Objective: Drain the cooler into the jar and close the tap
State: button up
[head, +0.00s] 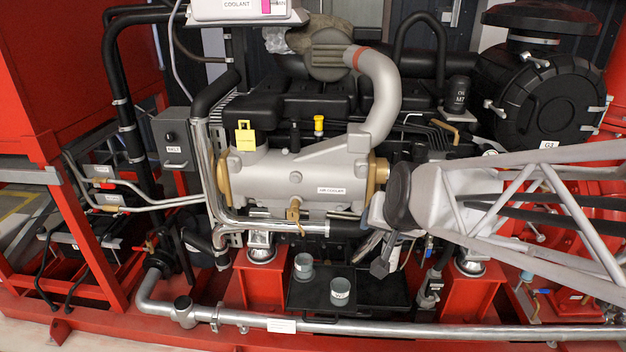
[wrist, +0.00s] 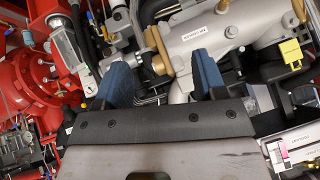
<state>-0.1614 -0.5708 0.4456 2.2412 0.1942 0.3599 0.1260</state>
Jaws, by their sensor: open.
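The silver air cooler (head: 262,178) lies across the engine's middle in the head view, with brass end rings. A small brass tap (head: 294,212) hangs from its underside; I cannot tell whether it is open. Two small grey jars stand below on a black tray: one at the tray's back left (head: 303,266), one further front and right (head: 341,291). Their contents are unclear. My gripper (head: 378,255) is open and empty, right of the tap and jars. In the wrist view its blue fingers (wrist: 162,80) are apart, and the cooler (wrist: 212,40) shows beyond them, upside down.
The black tray (head: 376,296) lies between red engine mounts. A long silver pipe (head: 400,329) runs across the front. A yellow tag (head: 245,138) stands on the cooler's top. A black hose (head: 348,229) runs beneath the cooler near my gripper. Red frame bars (head: 85,220) stand at left.

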jog(key=w+a+f+m+t, duration=0.2)
jog(key=w+a+f+t, duration=0.1)
jog(key=w+a, duration=0.65)
jog(key=m+t, duration=0.3)
jog(key=t, duration=0.2)
send_near(292, 218)
jog(key=w+d+r, duration=0.3)
jog(key=w+r, duration=0.2)
jog(key=a+f, duration=0.1)
jog(key=f, duration=0.1)
jog(key=a+f+m+t+h, duration=0.1)
jog(key=f, duration=0.1)
jog(key=a+f+m+t, duration=0.1)
jog(key=f, duration=0.1)
jog(key=shift+a+h, duration=0.3)
jog(key=shift+a, duration=0.1)
jog(key=shift+a+f+m, duration=0.2)
jog(key=shift+f+m, duration=0.1)
jog(key=shift+f, duration=0.15)
jog(key=shift+w, duration=3.85)
jog(key=shift+c, duration=0.3)
jog(key=c, duration=0.9)
jog(key=shift+o, duration=0.2)
